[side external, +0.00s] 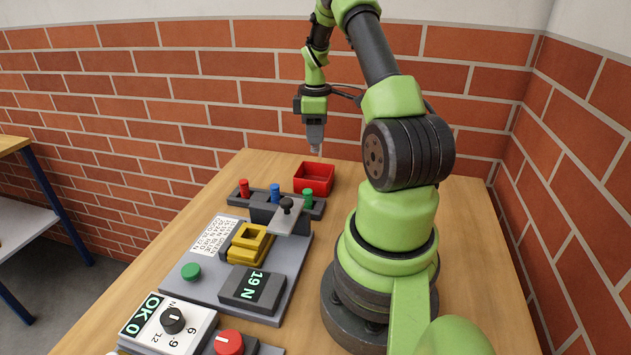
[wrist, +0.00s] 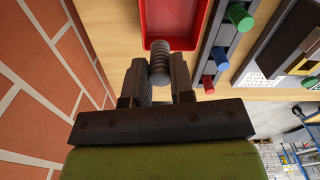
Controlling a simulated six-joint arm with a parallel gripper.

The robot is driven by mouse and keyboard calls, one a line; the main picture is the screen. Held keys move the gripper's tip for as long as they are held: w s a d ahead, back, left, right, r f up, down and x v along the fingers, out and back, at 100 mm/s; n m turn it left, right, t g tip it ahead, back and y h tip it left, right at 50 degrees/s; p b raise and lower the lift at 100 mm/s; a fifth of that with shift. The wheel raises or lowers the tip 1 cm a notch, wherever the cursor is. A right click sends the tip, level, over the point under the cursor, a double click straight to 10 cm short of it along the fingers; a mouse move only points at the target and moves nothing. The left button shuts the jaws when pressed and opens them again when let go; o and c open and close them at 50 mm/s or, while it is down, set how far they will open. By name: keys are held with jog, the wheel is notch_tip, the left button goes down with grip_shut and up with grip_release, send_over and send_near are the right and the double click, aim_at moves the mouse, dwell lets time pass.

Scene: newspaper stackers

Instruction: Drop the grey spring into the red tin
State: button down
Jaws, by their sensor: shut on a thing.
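The grey spring (wrist: 159,62) is gripped upright between the two jaws of my gripper (wrist: 157,80) in the wrist view. In the side view my gripper (side external: 315,146) is above the far end of the table, by the red tin, and the spring is too small to make out clearly. The red tin (side external: 330,180) is an open square box on the table. It also shows in the wrist view (wrist: 147,22), just ahead of the jaws, with the spring's far end seen against its near edge. I cannot tell whether the spring is over the tin's opening.
A dark rack (side external: 290,207) with red, blue and green pegs stands close beside the tin. A grey test fixture (side external: 201,258) with a yellow block, lever and display lies nearer the camera. A brick wall (side external: 400,155) rises behind the table.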

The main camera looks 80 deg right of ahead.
aim_at(316, 151)
jog(key=shift+s+d+f, duration=0.1)
jog(key=shift+f, duration=2.85)
jog(key=c, duration=0.9)
grip_release()
notch_tip(316, 151, up, 10)
jog(key=shift+f, duration=0.1)
